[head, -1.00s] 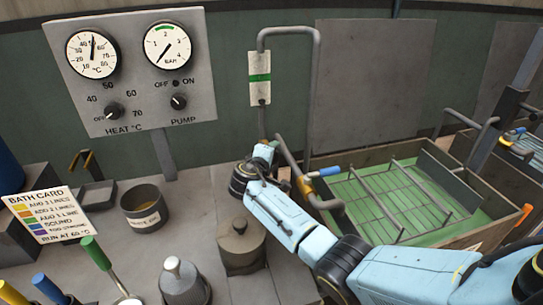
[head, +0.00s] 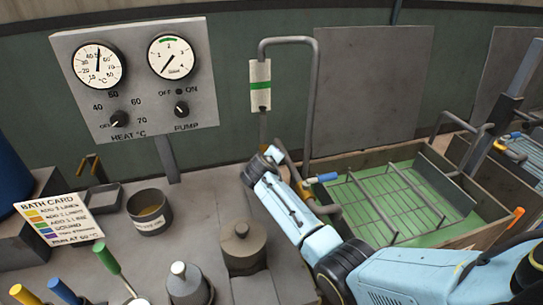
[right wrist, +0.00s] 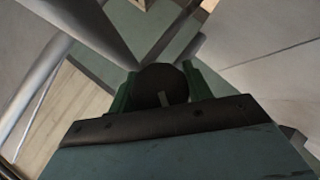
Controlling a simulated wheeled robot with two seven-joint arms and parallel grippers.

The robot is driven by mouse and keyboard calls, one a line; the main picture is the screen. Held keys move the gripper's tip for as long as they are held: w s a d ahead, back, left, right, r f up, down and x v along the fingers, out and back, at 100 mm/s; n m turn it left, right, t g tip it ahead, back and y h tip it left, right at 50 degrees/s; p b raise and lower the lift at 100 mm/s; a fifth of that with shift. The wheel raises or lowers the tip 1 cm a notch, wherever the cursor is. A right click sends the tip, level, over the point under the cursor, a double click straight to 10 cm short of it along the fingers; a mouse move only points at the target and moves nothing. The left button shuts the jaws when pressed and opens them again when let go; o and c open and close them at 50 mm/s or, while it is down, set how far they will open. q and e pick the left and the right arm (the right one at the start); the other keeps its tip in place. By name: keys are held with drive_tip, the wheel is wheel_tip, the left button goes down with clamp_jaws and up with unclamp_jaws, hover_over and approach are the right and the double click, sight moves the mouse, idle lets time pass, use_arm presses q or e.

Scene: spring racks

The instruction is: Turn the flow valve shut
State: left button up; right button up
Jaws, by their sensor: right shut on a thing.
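The flow valve appears as a dark round knob (right wrist: 160,80) with a pale mark on its face in the right wrist view. The green fingers of my right gripper (right wrist: 161,92) are shut on it from both sides. In the head view my right gripper (head: 272,154) is at the pipe below the sight tube (head: 260,88), which has a green band. There the gripper and wrist hide the knob. My left gripper is in neither view.
A bent pipe (head: 314,95) rises behind my right arm. A blue-handled lever (head: 327,177) sits close to its right. A green-floored tank (head: 405,200) with a wire rack lies farther right. A lidded pot (head: 243,245) stands below the wrist.

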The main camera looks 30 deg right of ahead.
drive_tip(key=shift+a+m+y+p, duration=0.1)
drive_tip(key=shift+m+y+p, duration=0.3)
drive_tip(key=shift+p, duration=0.15)
drive_tip(key=shift+s+f, duration=0.1)
drive_tip(key=shift+f, duration=0.15)
